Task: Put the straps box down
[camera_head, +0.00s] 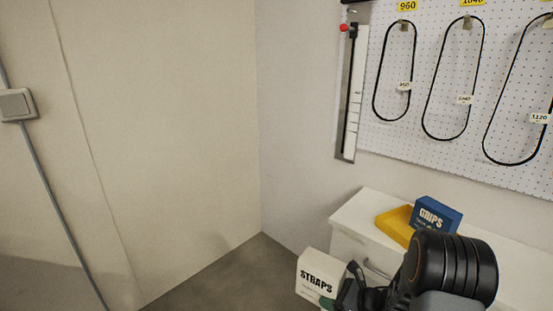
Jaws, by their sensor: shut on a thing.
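The straps box (318,275) is white with dark "STRAPS" lettering and a green patch near its lower edge. It shows at the bottom centre, slightly tilted, in front of the white cabinet. My gripper (345,296) is shut on the box at its right side. The fingertips are small and partly hidden by dark parts of my arm. The box's underside is cut off or hidden, and I see no surface touching it from below.
A white cabinet (348,215) stands against the right wall. On its top are a yellow tray (393,226) and a blue GRIPS box (437,214). A pegboard (400,150) with several hanging black loops is above. Grey floor (225,275) is clear left of the box.

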